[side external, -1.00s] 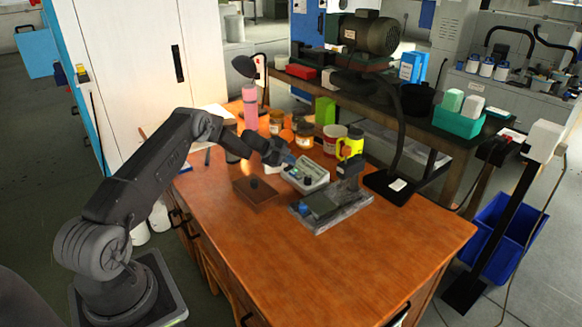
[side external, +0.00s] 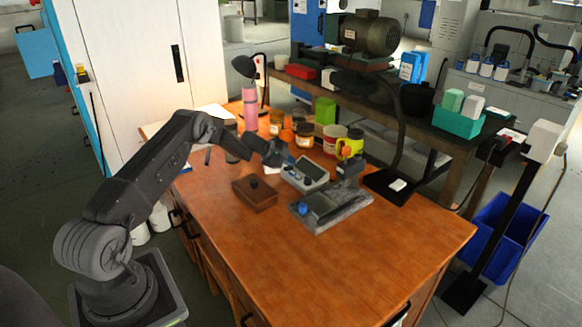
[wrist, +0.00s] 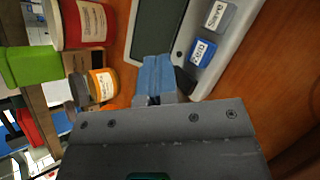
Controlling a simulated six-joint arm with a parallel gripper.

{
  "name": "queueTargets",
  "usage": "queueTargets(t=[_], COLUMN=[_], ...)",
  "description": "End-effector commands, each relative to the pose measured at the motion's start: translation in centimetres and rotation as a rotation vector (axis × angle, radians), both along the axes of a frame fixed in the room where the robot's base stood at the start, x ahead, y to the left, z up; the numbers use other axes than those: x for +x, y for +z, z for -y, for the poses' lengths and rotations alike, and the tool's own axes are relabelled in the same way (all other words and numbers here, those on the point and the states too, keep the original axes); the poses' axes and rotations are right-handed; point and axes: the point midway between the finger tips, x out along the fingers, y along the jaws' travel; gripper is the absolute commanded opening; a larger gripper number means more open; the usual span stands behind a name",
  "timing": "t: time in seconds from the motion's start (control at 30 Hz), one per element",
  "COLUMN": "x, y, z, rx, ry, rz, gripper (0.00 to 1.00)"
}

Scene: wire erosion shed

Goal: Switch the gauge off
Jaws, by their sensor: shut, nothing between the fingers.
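The gauge is a light grey unit (side external: 305,174) with a dark, blank-looking screen, standing towards the back of the wooden bench. In the wrist view the gauge (wrist: 226,45) shows its dark screen (wrist: 158,28), a blue key marked Zero (wrist: 202,52) and a grey key above it (wrist: 217,14). My gripper (side external: 288,161) is at the gauge's back left edge in the side view. In the wrist view its blue fingertips (wrist: 157,75) are together and empty, at the screen's lower edge beside the blue key. Whether they touch the gauge, and what lies under them, is hidden.
A brown box with a dark knob (side external: 254,194) and a grey stone stand (side external: 332,208) sit in front of the gauge. Several jars, a yellow item (side external: 351,143) and a pink bottle (side external: 250,108) stand behind. The front right bench is clear.

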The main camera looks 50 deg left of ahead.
Motion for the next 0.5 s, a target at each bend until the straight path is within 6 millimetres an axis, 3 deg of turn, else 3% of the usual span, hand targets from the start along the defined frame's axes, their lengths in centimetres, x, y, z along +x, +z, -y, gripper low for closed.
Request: queueTargets(t=[0.5], x=[-0.2], y=[1.5], z=[-0.1], rx=[0.0], ry=[0.0], rz=[0.0], gripper=[0.0])
